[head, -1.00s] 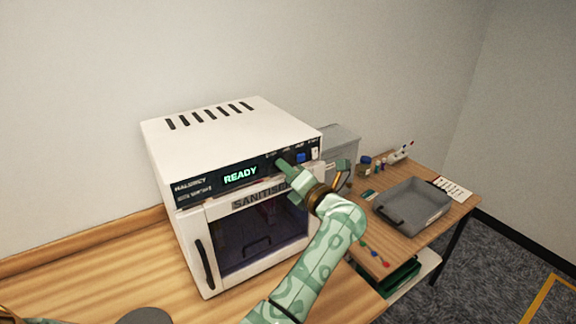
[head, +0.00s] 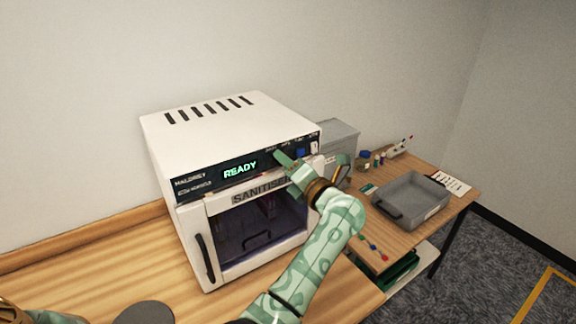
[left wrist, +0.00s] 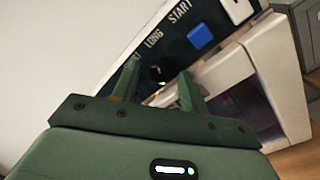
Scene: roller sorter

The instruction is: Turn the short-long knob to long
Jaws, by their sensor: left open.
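The white sanitiser (head: 225,130) stands on the wooden counter, its dark control panel (head: 195,185) showing READY. In the left wrist view, the small dark short-long knob (left wrist: 157,73) sits on the panel (left wrist: 150,60) below the word LONG. My left gripper (head: 285,157) is at the right part of the panel and covers the knob in the head view. In the left wrist view its two fingers (left wrist: 157,88) are open, one on each side of the knob. I cannot tell whether they touch it, nor which way the knob points. My right gripper is not in view.
A blue button (left wrist: 200,36) lies beside the knob, under START; it also shows in the head view (head: 300,153). The sanitiser's door (head: 262,235) is shut. A grey tray (head: 415,198) and small items lie on the side table to the right.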

